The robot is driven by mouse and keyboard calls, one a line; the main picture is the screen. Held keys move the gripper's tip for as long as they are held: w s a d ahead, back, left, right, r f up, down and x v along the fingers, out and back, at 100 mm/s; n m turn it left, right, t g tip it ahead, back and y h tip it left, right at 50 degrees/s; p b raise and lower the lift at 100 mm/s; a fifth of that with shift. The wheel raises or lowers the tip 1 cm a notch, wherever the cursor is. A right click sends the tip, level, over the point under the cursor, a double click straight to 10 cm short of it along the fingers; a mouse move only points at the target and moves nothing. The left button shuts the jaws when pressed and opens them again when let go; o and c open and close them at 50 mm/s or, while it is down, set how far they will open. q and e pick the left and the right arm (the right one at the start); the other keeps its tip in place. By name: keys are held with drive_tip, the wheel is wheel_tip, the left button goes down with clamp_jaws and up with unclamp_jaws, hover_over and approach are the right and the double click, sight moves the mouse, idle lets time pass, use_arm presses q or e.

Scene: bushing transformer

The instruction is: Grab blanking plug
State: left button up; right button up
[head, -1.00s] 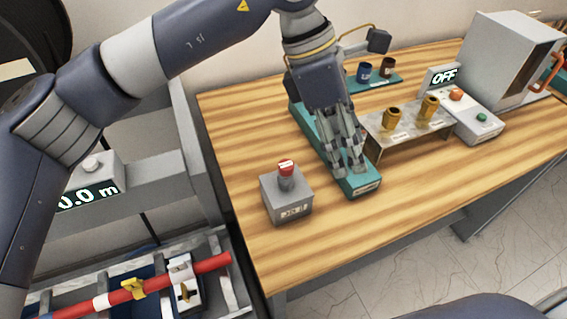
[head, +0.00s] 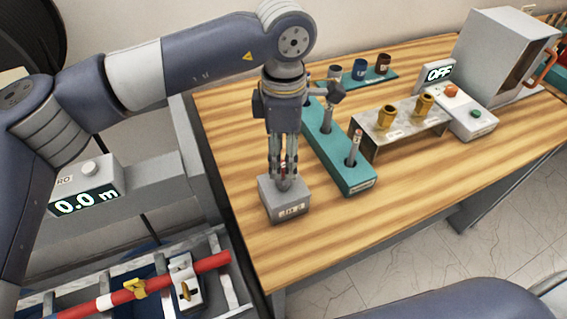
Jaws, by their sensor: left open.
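The blanking plug (head: 284,185), with a red top, stands upright in a small grey block (head: 286,207) near the front left corner of the table. I take this to be the blanking plug, as its label is too small to read. My left gripper (head: 283,172) points straight down over the plug, its open fingers around the red top. The fingers partly hide the plug, and I cannot tell whether they touch it. My right gripper is not in view.
A teal rack (head: 347,180) holding upright tools stands just right of the block. Behind it are a metal stand (head: 402,131) with brass fittings (head: 387,116), a control box (head: 468,110) reading OFF and a grey cabinet (head: 497,52). The table's front is clear.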

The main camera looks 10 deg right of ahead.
use_arm(q)
drive_tip(key=shift+f, duration=1.1)
drive_tip(key=c, duration=0.9)
